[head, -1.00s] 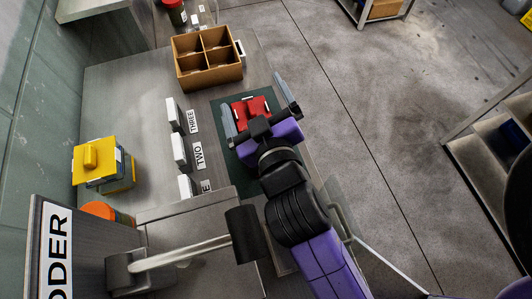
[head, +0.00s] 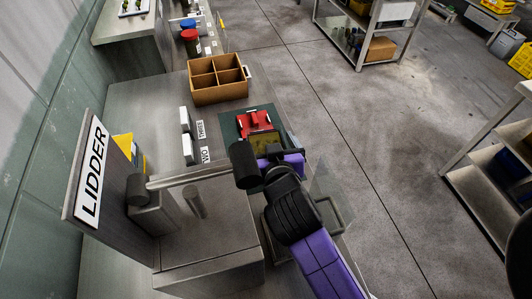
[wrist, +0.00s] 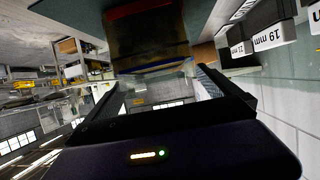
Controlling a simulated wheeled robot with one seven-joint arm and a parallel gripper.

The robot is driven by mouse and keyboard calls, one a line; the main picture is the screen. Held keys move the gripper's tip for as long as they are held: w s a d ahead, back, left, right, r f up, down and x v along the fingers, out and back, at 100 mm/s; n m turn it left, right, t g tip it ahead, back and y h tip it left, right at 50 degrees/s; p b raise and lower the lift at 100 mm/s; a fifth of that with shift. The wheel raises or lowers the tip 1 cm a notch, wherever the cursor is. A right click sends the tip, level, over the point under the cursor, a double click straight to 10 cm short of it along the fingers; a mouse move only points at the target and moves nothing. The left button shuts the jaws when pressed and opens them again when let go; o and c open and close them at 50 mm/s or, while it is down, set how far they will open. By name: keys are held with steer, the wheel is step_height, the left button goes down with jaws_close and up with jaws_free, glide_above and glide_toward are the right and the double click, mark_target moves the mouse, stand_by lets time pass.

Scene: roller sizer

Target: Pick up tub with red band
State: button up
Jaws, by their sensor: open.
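The tub with a red band (head: 264,143) stands on a dark green mat (head: 233,114). Its top is red with a raised grip and its near side is dark olive. In the wrist view the tub (wrist: 147,40) is large, dark and somewhat blurred, with a red strip along its upper edge. My gripper (wrist: 158,82) is open, its two fingers pointing toward the tub's side. I cannot tell whether they touch it. In the head view my wrist is close to the tub's near side, and the fingertips are mostly hidden.
A brown box with four compartments (head: 218,92) stands behind the mat. White label blocks (head: 187,149) stand left of it. A bench unit with the LIDDER sign (head: 92,172) and a horizontal bar is at front left, close to my arm.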

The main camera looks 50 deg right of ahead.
steer(key=shift+p+x, duration=0.5)
steer(key=shift+x, duration=1.75)
steer(key=shift+d, duration=0.1)
steer(key=c, duration=1.9)
steer(key=shift+r, duration=0.15)
step_height(320, 180, up, 9)
steer(key=p, duration=0.8)
step_height(320, 180, up, 11)
glide_above(263, 131)
steer(key=s+a, duration=0.1)
steer(key=shift+s+b, duration=0.1)
steer(key=shift+b, duration=0.3)
